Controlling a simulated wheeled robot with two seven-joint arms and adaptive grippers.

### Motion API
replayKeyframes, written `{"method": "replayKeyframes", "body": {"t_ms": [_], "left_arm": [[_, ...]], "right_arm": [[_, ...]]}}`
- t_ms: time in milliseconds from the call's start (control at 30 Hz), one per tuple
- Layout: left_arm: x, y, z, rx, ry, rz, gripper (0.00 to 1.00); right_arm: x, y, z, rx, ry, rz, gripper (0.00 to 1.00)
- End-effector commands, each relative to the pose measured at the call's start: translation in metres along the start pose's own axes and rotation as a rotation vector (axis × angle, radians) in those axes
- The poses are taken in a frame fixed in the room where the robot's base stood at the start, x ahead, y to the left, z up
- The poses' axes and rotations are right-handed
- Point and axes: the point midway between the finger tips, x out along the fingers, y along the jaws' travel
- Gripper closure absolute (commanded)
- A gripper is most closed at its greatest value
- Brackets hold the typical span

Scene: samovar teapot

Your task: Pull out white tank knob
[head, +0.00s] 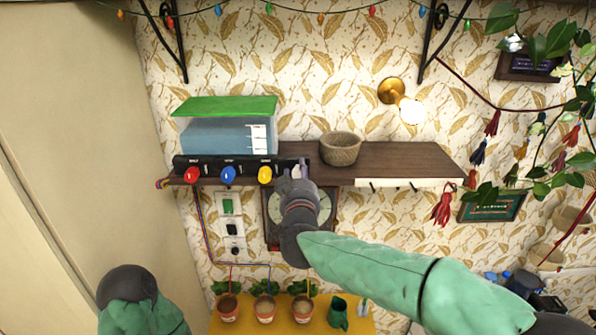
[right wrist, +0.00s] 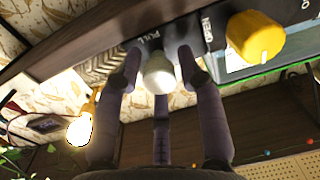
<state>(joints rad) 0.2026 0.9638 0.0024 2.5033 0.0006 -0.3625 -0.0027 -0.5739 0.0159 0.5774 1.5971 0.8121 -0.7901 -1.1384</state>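The white tank knob (right wrist: 159,75) sticks out of the dark control panel (right wrist: 195,38), beside the word PULL. In the head view the knob (head: 296,171) is at the panel's right end, partly hidden by my right gripper. My right gripper (right wrist: 160,68) has its fingers on both sides of the knob, with a third finger below it in the picture. Narrow gaps seem to show between fingers and knob, so it looks open around it. The tank (head: 228,135), blue-tinted with a green lid, stands behind the panel on the shelf.
The panel also bears red (head: 191,174), blue (head: 228,174) and yellow (head: 265,174) knobs; the yellow one is nearest the white knob. A woven basket (head: 340,149) stands on the wooden shelf (head: 410,163). Potted plants (head: 265,308) stand on a yellow surface below.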

Motion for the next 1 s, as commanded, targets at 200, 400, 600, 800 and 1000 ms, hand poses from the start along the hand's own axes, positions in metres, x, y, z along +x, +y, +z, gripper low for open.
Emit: {"method": "replayKeyframes", "body": {"t_ms": [200,400,600,800,1000], "left_arm": [[-0.001,0.000,0.000,0.000,0.000,0.000,0.60],[-0.001,0.000,0.000,0.000,0.000,0.000,0.60],[-0.001,0.000,0.000,0.000,0.000,0.000,0.60],[-0.003,0.001,0.000,0.000,0.000,0.000,0.60],[-0.008,0.003,0.000,0.000,0.000,0.000,0.60]], "right_arm": [[0.006,0.000,0.001,0.001,-0.001,0.000,0.61],[0.006,0.000,0.001,0.001,-0.001,0.000,0.70],[0.006,0.000,0.000,0.001,0.000,0.000,1.00],[-0.003,0.000,-0.002,0.001,0.001,-0.001,1.00],[-0.023,-0.001,-0.001,0.000,0.001,-0.002,1.00]]}}
